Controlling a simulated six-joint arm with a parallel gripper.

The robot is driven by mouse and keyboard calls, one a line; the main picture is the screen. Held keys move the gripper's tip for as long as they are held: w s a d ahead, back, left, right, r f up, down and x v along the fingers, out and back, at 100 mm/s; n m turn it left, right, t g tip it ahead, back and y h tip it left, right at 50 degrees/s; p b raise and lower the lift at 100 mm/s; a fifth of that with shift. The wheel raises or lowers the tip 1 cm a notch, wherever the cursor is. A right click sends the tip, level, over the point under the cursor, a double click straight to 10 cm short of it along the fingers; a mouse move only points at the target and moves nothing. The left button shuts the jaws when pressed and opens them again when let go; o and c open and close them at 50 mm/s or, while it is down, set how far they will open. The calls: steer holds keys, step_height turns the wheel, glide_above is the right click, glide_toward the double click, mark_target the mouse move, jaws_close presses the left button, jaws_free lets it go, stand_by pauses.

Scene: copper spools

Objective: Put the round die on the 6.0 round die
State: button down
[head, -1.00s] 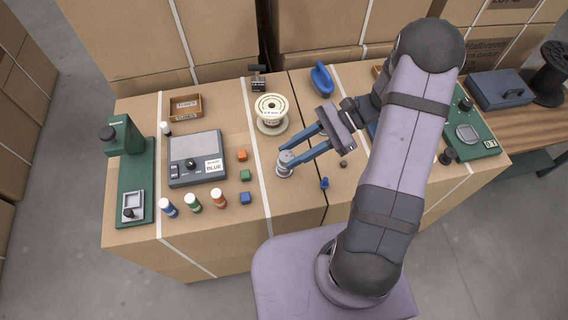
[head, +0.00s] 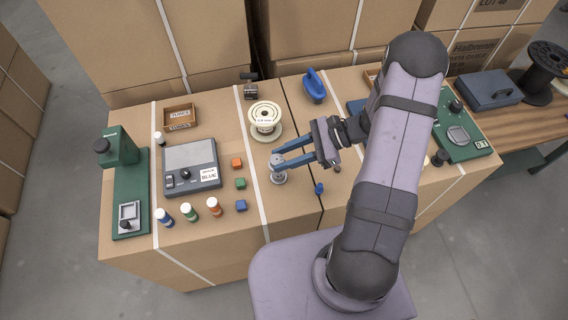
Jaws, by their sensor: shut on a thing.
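A small silver-grey round piece (head: 279,179) stands on the cardboard top, left of the seam between the boxes. It looks like a low round die, but I cannot read any size on it. My gripper (head: 278,164) is right above it, with its blue fingers reaching in from the right and shut on a small round grey piece, seemingly the round die.
A cream spool (head: 265,119) stands just behind my gripper. A small blue piece (head: 319,188) lies to the right. Coloured cubes (head: 240,183), small bottles (head: 189,212) and a grey device (head: 191,167) are at left. A blue-handled item (head: 314,86) is behind.

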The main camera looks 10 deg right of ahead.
mark_target(284, 172)
steer(key=shift+f, duration=0.3)
steer(key=shift+f+p, duration=0.35)
steer(key=shift+f, duration=1.6)
steer(key=shift+f, duration=0.15)
steer(key=c, duration=1.3)
jaws_free()
